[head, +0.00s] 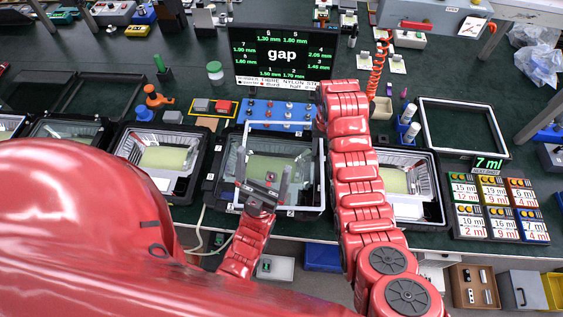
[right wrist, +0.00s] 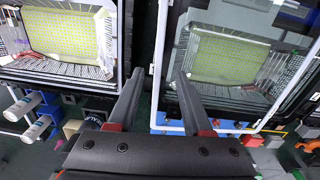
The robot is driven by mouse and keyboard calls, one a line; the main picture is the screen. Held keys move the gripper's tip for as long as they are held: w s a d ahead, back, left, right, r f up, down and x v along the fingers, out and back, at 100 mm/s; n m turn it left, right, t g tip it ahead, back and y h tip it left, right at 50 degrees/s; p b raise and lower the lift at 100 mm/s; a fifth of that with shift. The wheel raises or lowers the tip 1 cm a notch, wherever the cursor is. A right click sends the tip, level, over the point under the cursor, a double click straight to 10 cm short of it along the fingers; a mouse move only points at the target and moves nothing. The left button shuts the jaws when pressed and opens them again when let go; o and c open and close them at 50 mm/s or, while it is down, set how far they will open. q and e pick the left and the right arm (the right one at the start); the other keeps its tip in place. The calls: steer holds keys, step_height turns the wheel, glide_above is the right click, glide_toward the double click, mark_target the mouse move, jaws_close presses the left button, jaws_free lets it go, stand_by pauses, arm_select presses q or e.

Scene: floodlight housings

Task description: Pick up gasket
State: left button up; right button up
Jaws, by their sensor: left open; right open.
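The gasket (head: 241,150) is a thin white rectangular frame at the middle floodlight housing (head: 210,185). Whether it rests on the housing or sits just above it I cannot tell. My left gripper (head: 258,186) is open over the front left part of this housing, near the gasket's left side. In the right wrist view my right gripper (right wrist: 160,78) is open, with one finger on each side of a white gasket strip (right wrist: 157,92); contact is not clear.
Other housings with yellow-green panels stand on both sides (head: 170,130). Behind are a blue tray of knobs (head: 275,108) and a gap display (head: 283,55). A white-edged frame (head: 463,103) and numbered boxes (head: 497,208) lie right. White bottles (head: 411,132) stand near my right arm.

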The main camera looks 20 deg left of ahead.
mark_target(322, 162)
steer(key=f+p, duration=0.1)
steer(key=f, duration=0.1)
steer(key=p, duration=0.1)
steer(key=shift+s+d+f+p, duration=0.15)
steer(key=shift+d+f+p, duration=0.1)
steer(key=shift+f+p, duration=0.15)
steer(key=shift+f, duration=1.1)
jaws_close()
